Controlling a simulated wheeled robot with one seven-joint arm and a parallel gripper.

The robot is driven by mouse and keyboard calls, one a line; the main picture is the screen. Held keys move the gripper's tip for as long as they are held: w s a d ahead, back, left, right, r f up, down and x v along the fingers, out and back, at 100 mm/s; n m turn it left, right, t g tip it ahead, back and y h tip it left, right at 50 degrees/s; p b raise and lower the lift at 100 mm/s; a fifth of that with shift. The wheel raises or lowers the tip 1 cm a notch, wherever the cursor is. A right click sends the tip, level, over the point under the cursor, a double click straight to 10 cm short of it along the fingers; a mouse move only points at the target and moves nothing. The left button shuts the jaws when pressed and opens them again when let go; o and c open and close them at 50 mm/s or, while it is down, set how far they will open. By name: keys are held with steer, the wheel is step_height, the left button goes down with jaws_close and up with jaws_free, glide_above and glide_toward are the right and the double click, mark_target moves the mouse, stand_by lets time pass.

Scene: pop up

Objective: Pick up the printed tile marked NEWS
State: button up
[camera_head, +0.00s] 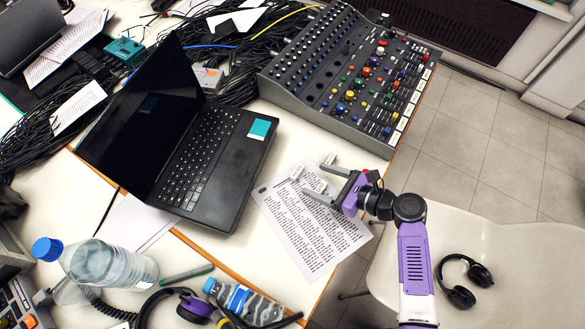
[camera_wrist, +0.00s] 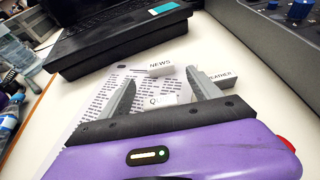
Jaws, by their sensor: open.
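The white tile marked NEWS (camera_wrist: 160,66) lies flat on the table just beyond my fingertips, near the laptop. In the head view it is a small white block (camera_head: 297,172) at the top edge of the printed sheet. My gripper (camera_wrist: 161,77) is open and empty, low over the table, its fingers pointing toward the NEWS tile. In the head view my gripper (camera_head: 313,179) reaches in from the right. A tile whose print starts with Q (camera_wrist: 155,101) lies between the fingers. A tile reading WEATHER (camera_wrist: 220,78) is partly hidden behind the right finger.
A printed sheet (camera_head: 312,235) lies under my gripper. An open black laptop (camera_head: 228,165) stands to the left and a mixing console (camera_head: 350,75) behind. Bottles (camera_head: 115,265) and headphones stand at the front left. A chair (camera_head: 510,250) is at the right.

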mark_target(300, 173)
steer(key=x, duration=0.6)
steer(key=shift+w+a, duration=0.25)
steer(key=shift+w, duration=0.1)
steer(key=shift+c, duration=0.4)
steer(key=c, duration=1.3)
